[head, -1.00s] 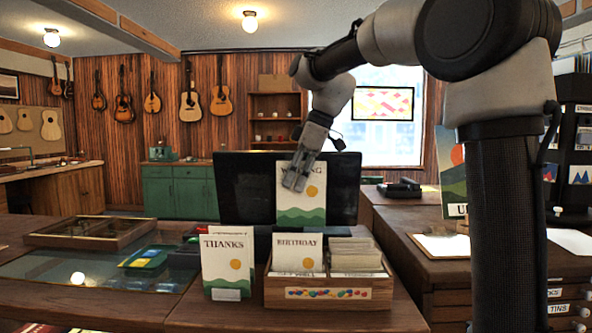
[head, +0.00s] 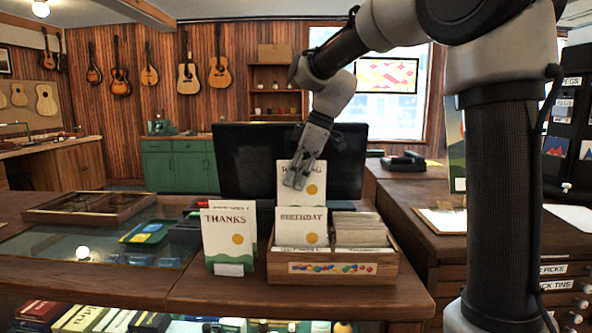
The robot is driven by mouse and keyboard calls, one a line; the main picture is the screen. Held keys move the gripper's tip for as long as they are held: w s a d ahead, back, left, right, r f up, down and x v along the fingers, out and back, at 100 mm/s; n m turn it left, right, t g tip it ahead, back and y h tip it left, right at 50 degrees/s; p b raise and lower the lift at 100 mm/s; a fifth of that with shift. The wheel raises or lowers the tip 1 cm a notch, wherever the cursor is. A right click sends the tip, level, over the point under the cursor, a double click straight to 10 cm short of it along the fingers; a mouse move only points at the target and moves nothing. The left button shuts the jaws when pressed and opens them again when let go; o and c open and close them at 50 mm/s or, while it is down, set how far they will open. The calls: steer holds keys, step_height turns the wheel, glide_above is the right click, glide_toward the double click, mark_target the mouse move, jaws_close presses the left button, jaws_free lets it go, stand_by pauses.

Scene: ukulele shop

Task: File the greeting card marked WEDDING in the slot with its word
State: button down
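My gripper (head: 297,181) is shut on the upper part of a white greeting card (head: 315,187) with an orange sun and green hills. Its fingers cover the middle of the card's word; a W at the start and NG at the end show. The card is upright, and its lower edge is hidden behind the BIRTHDAY card (head: 290,226). I cannot tell whether it is inside a slot. The BIRTHDAY card stands at the front left of a wooden card box (head: 385,269). Several cards (head: 361,229) fill the box's right side.
A THANKS card (head: 229,235) stands on the counter left of the box. A dark screen-like panel (head: 243,170) is behind the held card. A shallow wooden tray (head: 90,207) and a green tray (head: 148,232) lie farther left. The counter before the box is clear.

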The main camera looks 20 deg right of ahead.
mark_target(315, 178)
steer(key=shift+f, duration=4.4)
steer(key=c, duration=1.6)
jaws_free()
steer(key=shift+o, duration=0.2)
steer(key=v, duration=1.2)
